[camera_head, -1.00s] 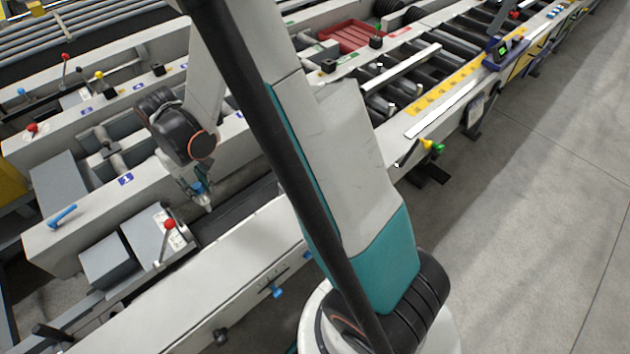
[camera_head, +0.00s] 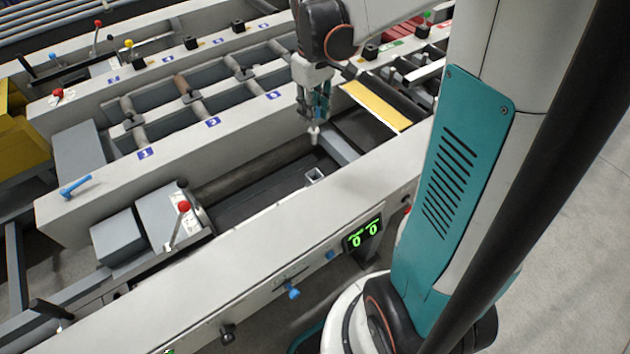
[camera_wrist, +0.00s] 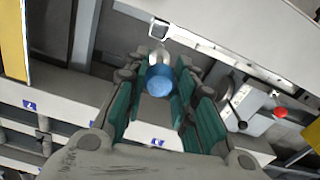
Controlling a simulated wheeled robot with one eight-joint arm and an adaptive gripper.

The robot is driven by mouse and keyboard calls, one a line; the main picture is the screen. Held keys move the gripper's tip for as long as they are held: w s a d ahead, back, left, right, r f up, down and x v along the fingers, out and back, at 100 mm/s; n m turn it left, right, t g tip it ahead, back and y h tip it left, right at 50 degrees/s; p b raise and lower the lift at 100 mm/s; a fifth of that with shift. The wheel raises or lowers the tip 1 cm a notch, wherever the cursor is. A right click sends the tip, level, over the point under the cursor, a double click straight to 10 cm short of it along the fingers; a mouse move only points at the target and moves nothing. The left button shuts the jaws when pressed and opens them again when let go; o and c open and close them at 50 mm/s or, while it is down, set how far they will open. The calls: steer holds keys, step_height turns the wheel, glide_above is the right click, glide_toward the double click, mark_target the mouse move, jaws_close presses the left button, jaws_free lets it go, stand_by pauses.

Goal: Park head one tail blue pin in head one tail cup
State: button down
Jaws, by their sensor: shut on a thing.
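My gripper (camera_head: 318,106) is shut on the blue pin and hangs over the runout trough. In the wrist view the blue pin (camera_wrist: 160,79) shows its round blue head between the green finger pads, with a pale metal part beyond it. In the head view the pin's pale tip (camera_head: 314,136) points down below the fingers. A small square metal cup (camera_head: 315,175), apparently the head one tail cup, is fixed at the near beam's inner edge. It also shows in the wrist view (camera_wrist: 158,28). The pin tip is apart from the cup, above and behind it in the head view.
A red-knobbed lever (camera_head: 183,207) stands on a grey box at the left. A blue handle (camera_head: 76,186) lies on the far beam. A yellow plate (camera_head: 376,104) is right of my gripper. The white near beam (camera_head: 225,272) carries a green-lit display (camera_head: 362,235).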

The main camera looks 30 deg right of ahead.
mark_target(314, 130)
step_height(314, 130, down, 20)
steer(key=b, duration=0.7)
steer(key=shift+r, duration=0.25)
steer(key=shift+f, duration=0.1)
steer(key=shift+f, duration=0.15)
steer(key=c, duration=1.3)
jaws_free()
step_height(314, 130, up, 12)
steer(key=p, duration=0.5)
steer(key=shift+r, duration=0.25)
